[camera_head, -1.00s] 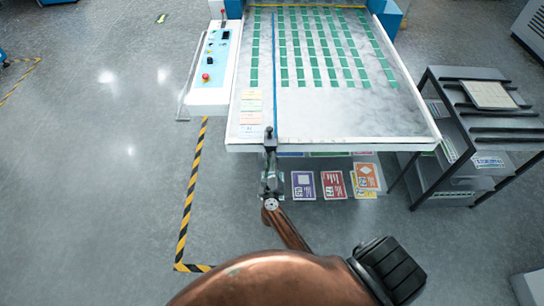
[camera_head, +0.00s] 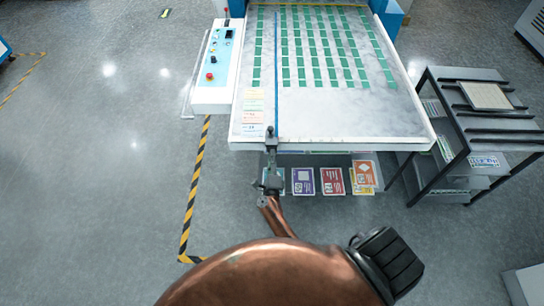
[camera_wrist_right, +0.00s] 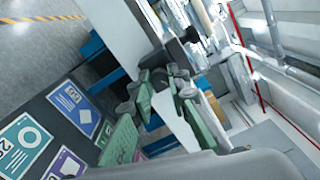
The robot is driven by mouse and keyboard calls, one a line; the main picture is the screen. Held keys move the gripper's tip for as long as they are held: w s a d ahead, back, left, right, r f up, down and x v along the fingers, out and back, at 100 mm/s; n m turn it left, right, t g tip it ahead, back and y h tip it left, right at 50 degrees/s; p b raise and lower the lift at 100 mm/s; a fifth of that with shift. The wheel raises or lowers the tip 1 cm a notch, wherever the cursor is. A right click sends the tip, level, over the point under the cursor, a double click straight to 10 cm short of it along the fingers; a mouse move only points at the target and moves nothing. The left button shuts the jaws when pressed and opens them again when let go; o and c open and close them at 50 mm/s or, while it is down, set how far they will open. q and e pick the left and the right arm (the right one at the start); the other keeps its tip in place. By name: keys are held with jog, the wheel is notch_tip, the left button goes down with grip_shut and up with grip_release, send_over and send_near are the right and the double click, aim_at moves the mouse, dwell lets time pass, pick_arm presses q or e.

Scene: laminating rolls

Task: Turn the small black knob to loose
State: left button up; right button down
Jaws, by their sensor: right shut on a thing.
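The small black knob (camera_head: 270,131) is at the front edge of the white machine table, at the near end of a thin blue bar. My right gripper (camera_head: 271,147) reaches up to it from below, at the end of my copper-coloured arm. In the right wrist view, the green-padded fingers of my right gripper (camera_wrist_right: 166,82) are closed around a small dark part, which appears to be the knob. The fingers hide most of it, and its turn position cannot be read. My left gripper is not in view.
The machine table (camera_head: 340,120) carries rows of green sheets. A control panel (camera_head: 216,65) stands at its left. Coloured cards (camera_head: 332,181) lie under the front edge. A dark rack (camera_head: 480,130) stands at right. The floor at left is clear beyond striped tape (camera_head: 193,190).

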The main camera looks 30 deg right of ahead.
dwell(0.3)
jog(key=c, duration=1.8)
grip_release()
jog(key=shift+c, duration=0.2)
